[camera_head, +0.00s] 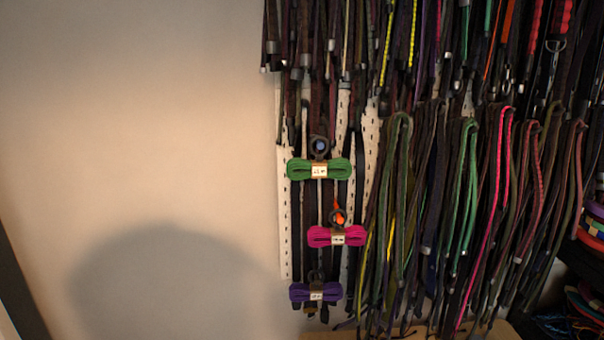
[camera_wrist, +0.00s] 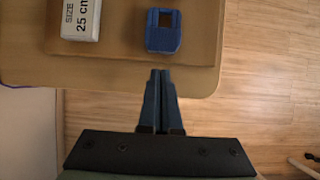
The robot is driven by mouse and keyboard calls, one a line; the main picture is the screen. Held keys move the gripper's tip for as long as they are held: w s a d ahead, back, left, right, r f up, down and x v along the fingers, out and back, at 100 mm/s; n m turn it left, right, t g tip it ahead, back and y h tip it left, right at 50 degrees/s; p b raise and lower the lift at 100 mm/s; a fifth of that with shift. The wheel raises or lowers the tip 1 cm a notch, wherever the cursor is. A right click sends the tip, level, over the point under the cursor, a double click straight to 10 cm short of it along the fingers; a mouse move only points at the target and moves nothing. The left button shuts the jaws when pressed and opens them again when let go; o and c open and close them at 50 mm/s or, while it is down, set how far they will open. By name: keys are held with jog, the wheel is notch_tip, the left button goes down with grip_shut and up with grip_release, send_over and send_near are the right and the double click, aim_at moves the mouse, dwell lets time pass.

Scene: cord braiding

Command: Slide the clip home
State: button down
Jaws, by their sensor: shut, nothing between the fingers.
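A small blue block-like piece with a square opening (camera_wrist: 164,41), possibly the clip, lies on a brown board (camera_wrist: 118,42) in the wrist view. My gripper (camera_wrist: 160,72) is shut and empty, its fingertips just below the blue piece in the picture, with a small gap between them. In the head view, the gripper and the blue piece do not show. Nothing there can be clearly told as a clip.
A white box marked "SIZE 25 cm" (camera_wrist: 82,18) lies left of the blue piece. The pale table edge (camera_wrist: 110,81) ends near my fingertips, with wooden floor beyond. In the head view, green (camera_head: 300,169), pink (camera_head: 319,236) and purple (camera_head: 301,292) cord bundles hang beside many cords.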

jog(key=shift+w+d+p, duration=0.1)
jog(key=shift+d+p, duration=0.85)
jog(key=shift+d, duration=2.45)
jog(key=shift+r, duration=0.1)
jog(key=p+v, duration=0.5)
jog(key=shift+a+r, duration=0.3)
jog(key=shift+f, duration=0.1)
